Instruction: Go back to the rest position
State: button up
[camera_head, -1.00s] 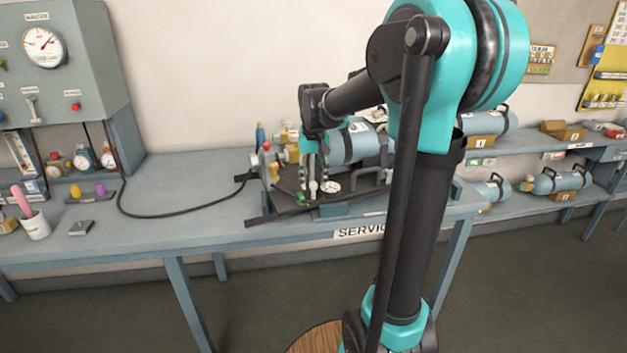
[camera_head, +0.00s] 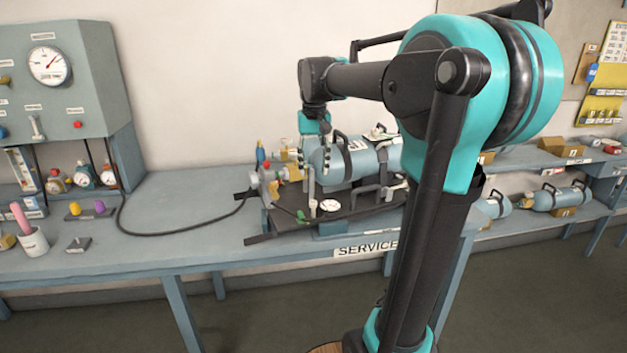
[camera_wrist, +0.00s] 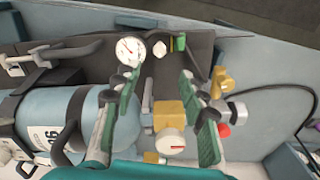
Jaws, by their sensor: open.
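My gripper (camera_head: 318,160) is above the left end of the breathing set on the service bench. In the wrist view my gripper (camera_wrist: 160,126) has its two green fingers spread apart, with nothing held between them. Below and beyond the fingers are the blue cylinder (camera_wrist: 40,120), a brass valve block (camera_wrist: 170,115) and a white round gauge (camera_wrist: 129,50). In the head view the blue cylinder (camera_head: 350,164) lies on a dark backing plate (camera_head: 345,210), partly hidden by my gripper.
A grey test panel (camera_head: 60,85) with a gauge stands at the left. A black hose (camera_head: 165,232) runs across the bench to the set. A cup (camera_head: 33,243) stands at the left front. Shelves with more cylinders (camera_head: 560,197) are at the right. The bench's left middle is mostly clear.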

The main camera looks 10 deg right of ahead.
jog(key=shift+r, duration=0.55)
jog(key=shift+f, duration=0.1)
jog(key=s+d+f+t, duration=0.1)
jog(key=s+d+f, duration=0.1)
jog(key=s+f, duration=0.8)
jog(key=s+d+f+t, duration=0.2)
jog(key=s+f, duration=0.8)
jog(key=f, duration=0.7)
jog(key=shift+n+t, duration=0.3)
jog(key=shift+a, duration=0.1)
